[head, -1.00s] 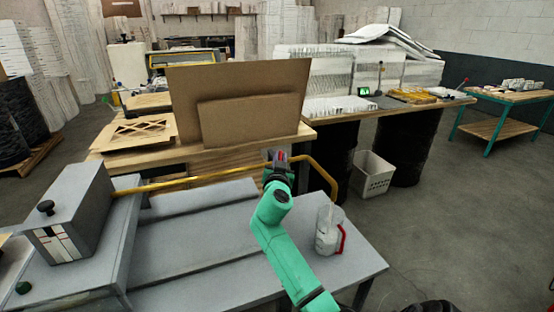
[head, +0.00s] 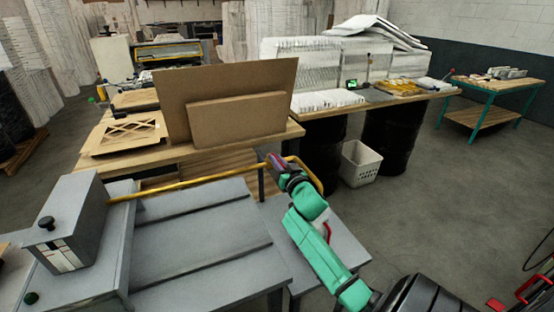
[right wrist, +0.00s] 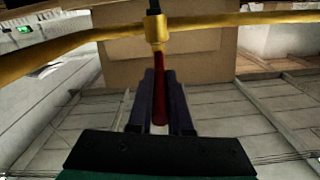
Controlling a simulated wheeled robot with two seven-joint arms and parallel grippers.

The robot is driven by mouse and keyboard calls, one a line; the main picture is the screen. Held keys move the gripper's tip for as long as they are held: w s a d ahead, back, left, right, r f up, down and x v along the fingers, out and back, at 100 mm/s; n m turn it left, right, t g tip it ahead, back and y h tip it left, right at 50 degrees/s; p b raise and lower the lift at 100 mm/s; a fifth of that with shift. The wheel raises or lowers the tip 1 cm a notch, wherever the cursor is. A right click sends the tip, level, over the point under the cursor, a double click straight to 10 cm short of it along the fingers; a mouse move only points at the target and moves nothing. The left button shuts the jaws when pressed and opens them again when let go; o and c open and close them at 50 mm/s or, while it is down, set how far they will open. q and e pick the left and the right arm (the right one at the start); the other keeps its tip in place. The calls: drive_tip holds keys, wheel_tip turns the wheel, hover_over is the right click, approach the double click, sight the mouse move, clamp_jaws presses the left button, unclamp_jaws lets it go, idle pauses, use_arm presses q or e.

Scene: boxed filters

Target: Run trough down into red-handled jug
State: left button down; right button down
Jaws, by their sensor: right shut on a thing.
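A thin yellow pipe (head: 190,183) runs from a grey box (head: 68,215) with a black knob and a white-and-red panel, across the grey bench, and bends down at its right end. My right gripper (head: 277,162) is shut on a dark red lever. In the right wrist view the lever (right wrist: 160,95) hangs from a brass collar on the pipe (right wrist: 225,22), between the fingers. The jug's red handle (head: 327,232) shows beside my green forearm, which hides most of the jug. The pipe's outlet and any flow cannot be made out. My left gripper is not in view.
The grey bench (head: 200,235) has long raised strips and a lower section at right. Behind it, brown boards (head: 225,105) stand on a wooden table. A white crate (head: 360,163) stands on the floor by black drums. Open floor lies to the right.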

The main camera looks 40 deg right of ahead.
drive_tip(key=c, duration=0.8)
unclamp_jaws()
drive_tip(key=shift+c, duration=0.2)
drive_tip(key=b+v, duration=0.2)
drive_tip(key=v, duration=1.2)
drive_tip(key=shift+s+b, duration=0.3)
drive_tip(key=shift+s, duration=0.05)
drive_tip(key=shift+a, duration=0.1)
